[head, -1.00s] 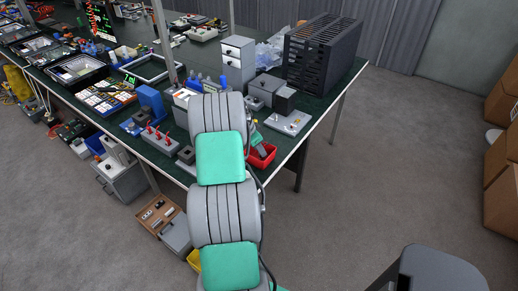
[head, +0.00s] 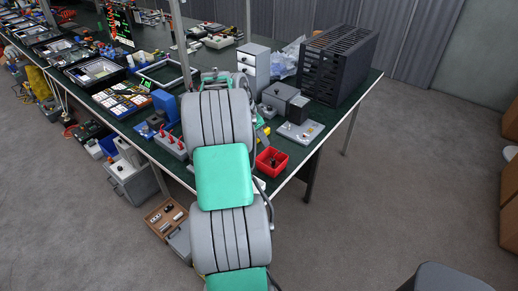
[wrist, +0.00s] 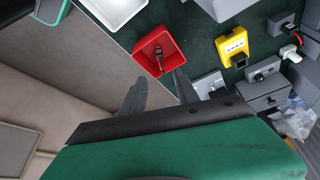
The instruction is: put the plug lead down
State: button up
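A small dark item, which looks like the plug lead, lies inside the red tray (wrist: 146,43) in the wrist view; its dark plug-like body (wrist: 159,56) shows against the tray floor. The head view also shows the red tray (head: 264,164) at the table's near right corner, with the dark item inside. In the head view my arm hides most of the gripper.
A yellow box (wrist: 233,46) lies beside the red tray, and a white tray (wrist: 118,12) is on its other side. A grey plate with knobs (head: 298,132), a drawer cabinet (head: 253,65) and a black slotted case (head: 338,66) stand nearby. Open floor lies right of the table.

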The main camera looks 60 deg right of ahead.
jog(key=w+a+r+n+t, duration=0.1)
jog(key=w+a+r+n, duration=0.25)
jog(key=a, duration=0.25)
jog(key=w+a+r+n+t, duration=0.1)
jog(key=w+a+r+n, duration=0.1)
jog(key=w+a, duration=0.4)
jog(key=w+a+r+n+t+y, duration=0.1)
jog(key=a+n, duration=0.3)
jog(key=a, duration=0.6)
jog(key=w+a+r+n+t, duration=0.15)
jog(key=a+n, duration=0.35)
jog(key=a, duration=0.6)
jog(key=s+a+n+y, duration=0.1)
jog(key=s+a+n, duration=0.2)
jog(key=a, duration=0.3)
jog(key=s+a+f+n+y, duration=0.1)
jog(key=s+a+n, duration=0.1)
jog(key=a, duration=0.5)
jog(key=s+a+f+n+t, duration=0.1)
jog(key=s+a+n, duration=0.2)
jog(key=a+n, duration=0.2)
jog(key=shift+s+a+y, duration=0.35)
jog(key=shift+a+y, duration=0.05)
jog(key=shift+a, duration=0.25)
jog(key=shift+f, duration=0.1)
